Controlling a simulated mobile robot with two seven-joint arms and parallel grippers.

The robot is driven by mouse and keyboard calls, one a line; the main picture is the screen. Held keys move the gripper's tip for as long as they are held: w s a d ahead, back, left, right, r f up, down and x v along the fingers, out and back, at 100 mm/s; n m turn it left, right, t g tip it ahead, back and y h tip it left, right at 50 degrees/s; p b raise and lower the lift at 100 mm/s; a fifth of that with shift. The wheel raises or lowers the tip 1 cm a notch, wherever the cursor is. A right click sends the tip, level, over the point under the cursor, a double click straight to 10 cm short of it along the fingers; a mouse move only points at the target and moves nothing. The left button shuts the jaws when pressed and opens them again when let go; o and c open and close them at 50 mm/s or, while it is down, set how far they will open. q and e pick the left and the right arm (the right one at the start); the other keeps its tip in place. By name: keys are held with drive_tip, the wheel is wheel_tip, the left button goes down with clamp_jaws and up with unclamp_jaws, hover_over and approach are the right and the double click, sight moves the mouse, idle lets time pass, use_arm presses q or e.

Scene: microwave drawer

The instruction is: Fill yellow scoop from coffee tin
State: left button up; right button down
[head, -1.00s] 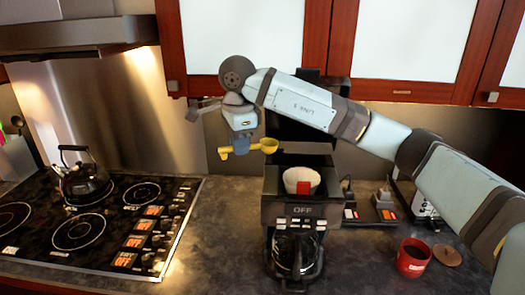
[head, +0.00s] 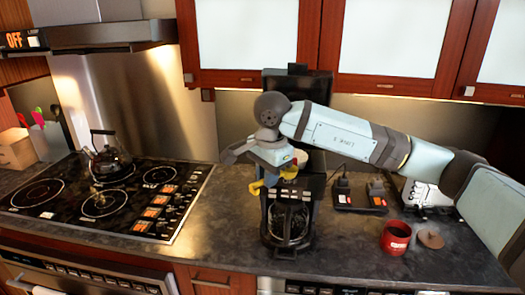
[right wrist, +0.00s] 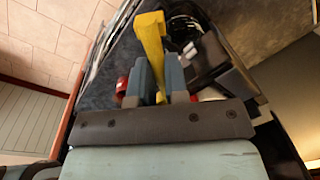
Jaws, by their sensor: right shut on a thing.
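My right gripper (head: 268,179) is shut on the yellow scoop (head: 257,187) and holds it in the air at the coffee maker's upper front left. The scoop's bowl shows partly beside the fingers; its contents cannot be seen. In the right wrist view, the yellow handle (right wrist: 149,38) stands out between the two fingers of the gripper (right wrist: 158,78). The red coffee tin (head: 396,239) stands open and upright on the counter, right of the coffee maker and apart from the scoop. Its round brown lid (head: 431,239) lies beside it. My left gripper is not in view.
The black coffee maker (head: 287,222) stands between the scoop and the tin. A dark tray with plugged cords (head: 359,197) lies behind the tin. A stove (head: 100,200) with a kettle (head: 108,153) is at left. Counter in front of the tin is clear.

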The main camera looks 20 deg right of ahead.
drive_tip(key=s+f+n, duration=0.6)
drive_tip(key=f+n, duration=0.1)
drive_tip(key=f, duration=0.1)
drive_tip(key=s+f+n, duration=0.5)
drive_tip(key=f+n, duration=0.2)
drive_tip(key=f, duration=0.2)
drive_tip(key=shift+s+a+g+y, duration=0.35)
drive_tip(key=shift+a+g+y, duration=0.05)
drive_tip(key=shift+d+f, duration=0.1)
